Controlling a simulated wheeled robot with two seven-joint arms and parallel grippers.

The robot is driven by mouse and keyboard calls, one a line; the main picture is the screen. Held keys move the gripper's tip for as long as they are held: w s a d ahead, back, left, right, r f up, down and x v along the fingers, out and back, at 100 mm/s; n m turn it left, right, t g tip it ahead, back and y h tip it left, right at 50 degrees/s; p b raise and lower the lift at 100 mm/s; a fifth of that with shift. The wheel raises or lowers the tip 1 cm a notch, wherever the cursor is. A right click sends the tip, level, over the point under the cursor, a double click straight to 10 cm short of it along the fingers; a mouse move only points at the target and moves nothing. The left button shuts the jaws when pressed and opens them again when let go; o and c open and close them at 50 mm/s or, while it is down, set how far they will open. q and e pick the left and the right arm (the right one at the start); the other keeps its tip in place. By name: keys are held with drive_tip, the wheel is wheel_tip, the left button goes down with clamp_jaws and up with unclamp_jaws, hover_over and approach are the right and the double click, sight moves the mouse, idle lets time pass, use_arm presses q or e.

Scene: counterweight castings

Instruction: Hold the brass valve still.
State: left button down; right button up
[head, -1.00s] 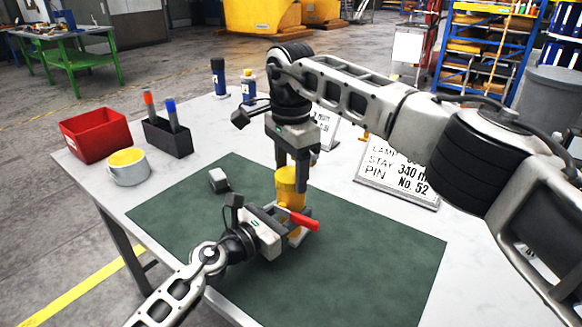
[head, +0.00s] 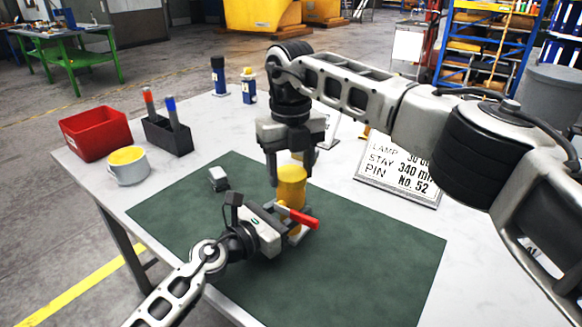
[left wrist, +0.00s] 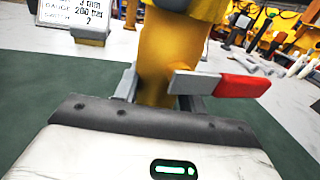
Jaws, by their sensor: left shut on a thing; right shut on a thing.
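The brass valve (head: 291,187) stands upright on the green mat (head: 365,262), a yellow body with a red-tipped lever (head: 303,219) pointing right. It also shows in the left wrist view (left wrist: 158,65), with the red grip (left wrist: 242,86) at its right. My left gripper (head: 289,224) comes in low from the left and is shut on the valve's lower body. My right gripper (head: 291,178) points down from above and is shut on the valve's upper part, one finger on each side. The jaws hide part of the valve, and its base is mostly hidden.
A small grey block (head: 218,179) lies on the mat's left part. A lettered sign (head: 398,178) stands at right. The mat's front right is clear.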

use_arm(q)
drive_tip(key=shift+r, duration=0.15)
use_arm(e)
drive_tip(key=m, duration=0.2)
drive_tip(key=shift+m, duration=0.4)
use_arm(q)
drive_tip(key=shift+d, duration=0.1)
use_arm(e)
drive_tip(key=o, duration=1.1)
drive_tip(key=shift+o, duration=0.2)
wheel_tip(320, 180, up, 12)
use_arm(q)
drive_tip(key=c, duration=0.7)
unclamp_jaws()
drive_tip(key=shift+c, duration=0.2)
